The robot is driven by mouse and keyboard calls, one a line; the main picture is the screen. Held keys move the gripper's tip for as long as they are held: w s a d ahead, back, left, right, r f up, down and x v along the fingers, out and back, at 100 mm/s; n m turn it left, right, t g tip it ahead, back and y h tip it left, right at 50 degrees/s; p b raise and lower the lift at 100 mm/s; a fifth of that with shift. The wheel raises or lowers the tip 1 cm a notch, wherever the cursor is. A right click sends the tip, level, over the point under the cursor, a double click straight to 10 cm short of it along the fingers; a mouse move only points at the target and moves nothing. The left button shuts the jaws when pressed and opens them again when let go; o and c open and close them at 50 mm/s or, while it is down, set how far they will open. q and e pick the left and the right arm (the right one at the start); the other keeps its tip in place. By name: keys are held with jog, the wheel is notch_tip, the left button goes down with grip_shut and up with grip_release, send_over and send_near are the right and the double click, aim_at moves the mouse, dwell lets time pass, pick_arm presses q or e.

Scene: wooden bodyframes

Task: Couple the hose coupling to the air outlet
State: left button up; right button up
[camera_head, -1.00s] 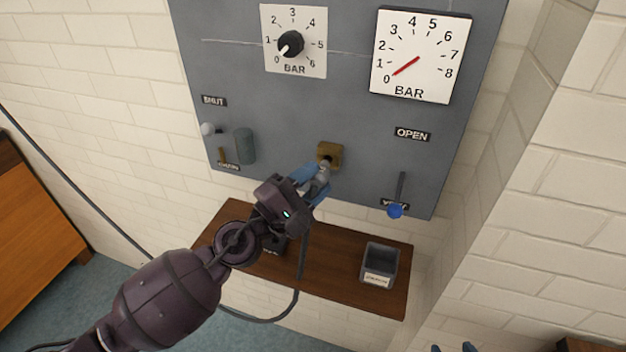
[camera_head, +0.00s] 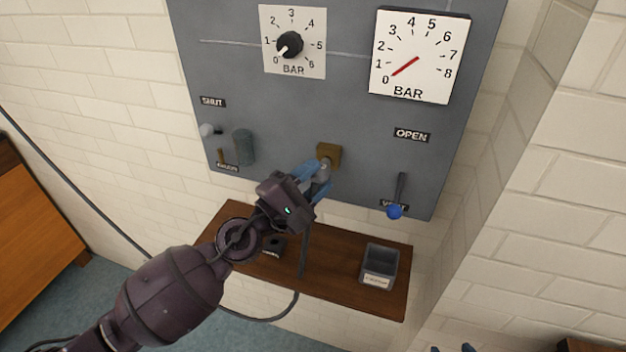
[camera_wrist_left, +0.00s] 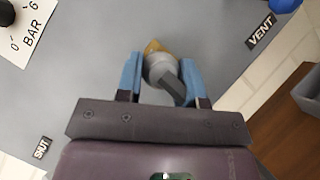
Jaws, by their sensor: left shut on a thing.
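The air outlet is a brass block (camera_head: 329,153) low on the grey panel. It also shows as a brass edge in the left wrist view (camera_wrist_left: 153,46). My left gripper (camera_head: 316,178) is shut on the grey hose coupling (camera_head: 324,172), which shows between its blue fingers in the left wrist view (camera_wrist_left: 162,70). The coupling's far end is at the brass outlet. I cannot tell whether it is seated. The dark hose (camera_head: 304,252) hangs from it past the shelf. Two blue fingertips of my right gripper (camera_head: 453,348) show at the bottom edge; their opening is unclear.
The grey panel (camera_head: 350,110) carries a knob (camera_head: 290,44), a gauge (camera_head: 420,57) with its needle near 0, and a blue-tipped vent lever (camera_head: 396,209). A grey bin (camera_head: 380,267) stands on the wooden shelf (camera_head: 340,296).

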pick_arm(q)
jog(key=shift+w, duration=0.3)
jog(key=shift+d, duration=0.1)
pick_arm(e)
jog(key=shift+s+f, duration=0.1)
pick_arm(q)
jog(key=shift+w+d, duration=0.1)
jog(key=shift+w, duration=0.25)
pick_arm(e)
jog(key=shift+s+f, duration=0.3)
jog(key=shift+s, duration=0.05)
pick_arm(q)
jog(key=shift+w+d+b, duration=0.1)
jog(key=shift+w+b, duration=0.2)
jog(key=shift+w, duration=0.05)
pick_arm(e)
jog(key=shift+w, duration=0.2)
pick_arm(q)
jog(key=o, duration=1.2)
pick_arm(e)
jog(key=shift+w+r, duration=0.15)
jog(key=shift+w, duration=0.1)
